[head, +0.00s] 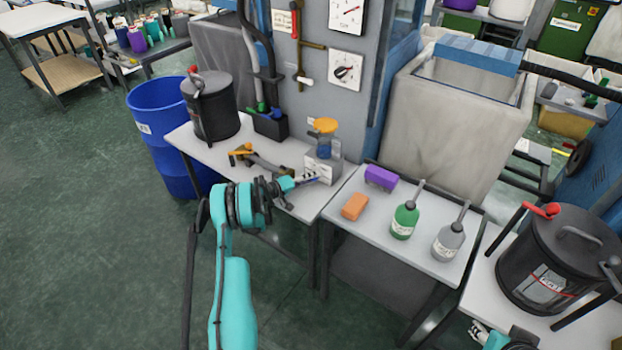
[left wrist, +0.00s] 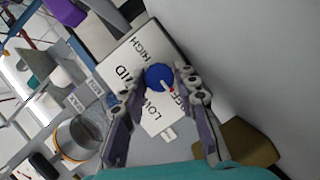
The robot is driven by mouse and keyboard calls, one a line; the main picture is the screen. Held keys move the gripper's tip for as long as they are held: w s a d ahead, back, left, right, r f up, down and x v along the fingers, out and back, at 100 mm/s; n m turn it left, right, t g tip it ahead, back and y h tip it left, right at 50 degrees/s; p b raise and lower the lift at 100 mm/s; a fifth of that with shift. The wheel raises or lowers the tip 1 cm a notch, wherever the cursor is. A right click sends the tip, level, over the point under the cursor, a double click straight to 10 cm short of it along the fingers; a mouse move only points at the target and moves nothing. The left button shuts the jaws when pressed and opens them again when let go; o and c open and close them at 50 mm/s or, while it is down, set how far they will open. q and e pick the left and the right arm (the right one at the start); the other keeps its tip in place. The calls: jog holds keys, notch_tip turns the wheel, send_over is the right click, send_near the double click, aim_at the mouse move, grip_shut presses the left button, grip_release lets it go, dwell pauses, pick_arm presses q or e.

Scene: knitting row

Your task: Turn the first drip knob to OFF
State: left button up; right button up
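A blue round knob (left wrist: 158,76) sits on a white panel (left wrist: 122,45) marked HIGH, MID and LOW, with another label partly hidden by a finger. Its pale, red-tipped pointer aims down and right, toward that hidden label. In the head view the white box (head: 326,166) stands at the table's right end, under an orange-topped blue vessel (head: 325,131). My left gripper (head: 304,181) is at the box front. In the left wrist view its fingers (left wrist: 152,88) are apart on either side of the knob; contact is unclear. My right gripper (head: 478,332) shows only partly at the bottom edge.
A black lidded pot (head: 210,108), a black holder (head: 270,126) and a yellow-handled tool (head: 245,155) share the left table.

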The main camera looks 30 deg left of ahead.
pick_arm(q)
jog(key=shift+o, duration=1)
